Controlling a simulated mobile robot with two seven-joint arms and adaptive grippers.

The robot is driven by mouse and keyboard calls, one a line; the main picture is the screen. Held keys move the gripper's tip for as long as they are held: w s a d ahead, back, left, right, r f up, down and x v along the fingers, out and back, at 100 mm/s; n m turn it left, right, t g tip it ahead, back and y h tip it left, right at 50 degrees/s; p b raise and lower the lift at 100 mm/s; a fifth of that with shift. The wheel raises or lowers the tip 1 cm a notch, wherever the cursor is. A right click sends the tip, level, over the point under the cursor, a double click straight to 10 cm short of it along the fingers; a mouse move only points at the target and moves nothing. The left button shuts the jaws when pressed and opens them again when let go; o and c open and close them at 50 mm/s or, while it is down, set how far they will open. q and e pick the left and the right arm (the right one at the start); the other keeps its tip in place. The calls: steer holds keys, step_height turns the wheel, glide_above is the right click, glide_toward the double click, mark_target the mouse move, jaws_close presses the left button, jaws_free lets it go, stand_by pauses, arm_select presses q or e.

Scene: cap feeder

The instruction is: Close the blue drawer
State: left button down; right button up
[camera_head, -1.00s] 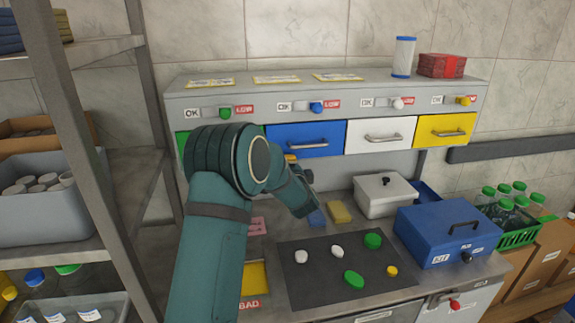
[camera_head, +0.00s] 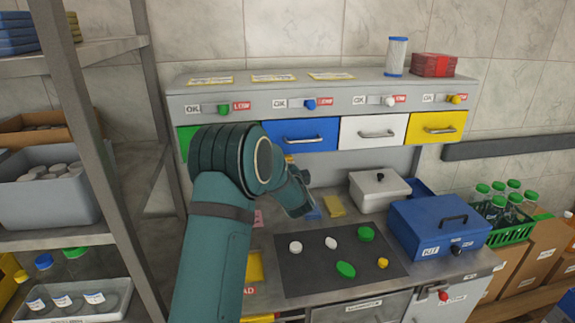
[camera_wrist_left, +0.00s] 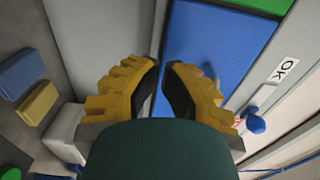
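The blue drawer (camera_head: 290,132) is in the feeder's drawer row, between the green and white drawers. Its metal handle (camera_head: 305,140) shows on the front. The front looks about level with the white one; I cannot tell whether a small gap is left. In the left wrist view a blue panel (camera_wrist_left: 215,50), the drawer front, fills the area beyond the fingers. My left gripper (camera_wrist_left: 163,65) points at it, fingers slightly apart with nothing visible between them; I cannot tell contact. In the head view my left gripper (camera_head: 298,190) is mostly hidden by its arm, below the drawer. My right gripper is not in view.
Neighbouring drawers are green (camera_head: 184,142), white (camera_head: 375,130) and yellow (camera_head: 438,127). Above the blue one is a blue knob (camera_head: 310,104). Below are a dark mat (camera_head: 300,265) with caps, a white box (camera_head: 378,192) and a blue kit box (camera_head: 425,235). A shelf post (camera_head: 80,120) stands at left.

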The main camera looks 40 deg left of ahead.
arm_select(q)
steer(key=v, duration=1)
steer(key=shift+w, duration=0.1)
